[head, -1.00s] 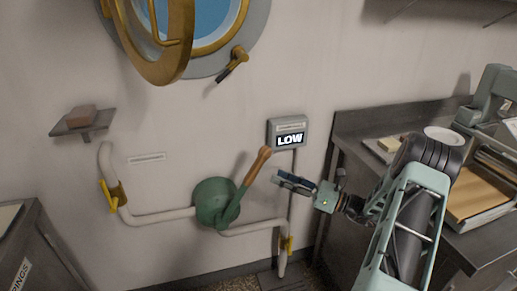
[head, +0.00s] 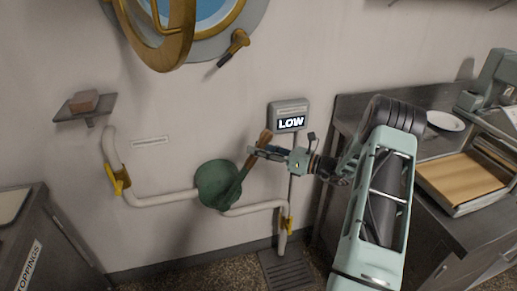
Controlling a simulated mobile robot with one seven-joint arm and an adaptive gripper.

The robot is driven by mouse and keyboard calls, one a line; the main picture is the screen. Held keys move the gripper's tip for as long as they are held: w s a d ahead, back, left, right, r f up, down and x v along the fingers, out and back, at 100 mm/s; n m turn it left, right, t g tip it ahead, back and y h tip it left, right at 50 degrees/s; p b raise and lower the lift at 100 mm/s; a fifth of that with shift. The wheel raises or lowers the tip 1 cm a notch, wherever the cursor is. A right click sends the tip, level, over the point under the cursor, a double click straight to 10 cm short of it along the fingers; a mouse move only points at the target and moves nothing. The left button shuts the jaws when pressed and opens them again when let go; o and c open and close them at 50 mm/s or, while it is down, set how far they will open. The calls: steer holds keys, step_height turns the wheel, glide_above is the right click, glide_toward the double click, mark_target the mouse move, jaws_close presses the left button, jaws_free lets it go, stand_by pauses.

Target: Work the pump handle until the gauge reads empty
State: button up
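The green pump (head: 217,186) is mounted low on the wall between white pipes. Its handle (head: 264,138) leans up and to the right and ends in a wooden grip. The gauge (head: 289,116) on the wall above reads LOW. My gripper (head: 254,152) comes in from the right, with its fingertips at the handle just below the top of the wooden grip. The fingers overlap the handle in this view, and I cannot tell whether they are closed on it.
A brass porthole (head: 187,62) hangs open above. Yellow valve levers (head: 117,180) sit on the pipes. A small shelf (head: 74,111) holds a brown block at left. A counter (head: 476,235) stands at right and a cabinet (head: 52,260) at left. A floor grate (head: 284,270) lies below.

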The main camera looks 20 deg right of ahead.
steer(key=shift+w+a, duration=0.15)
steer(key=shift+c, duration=0.4)
jaws_close()
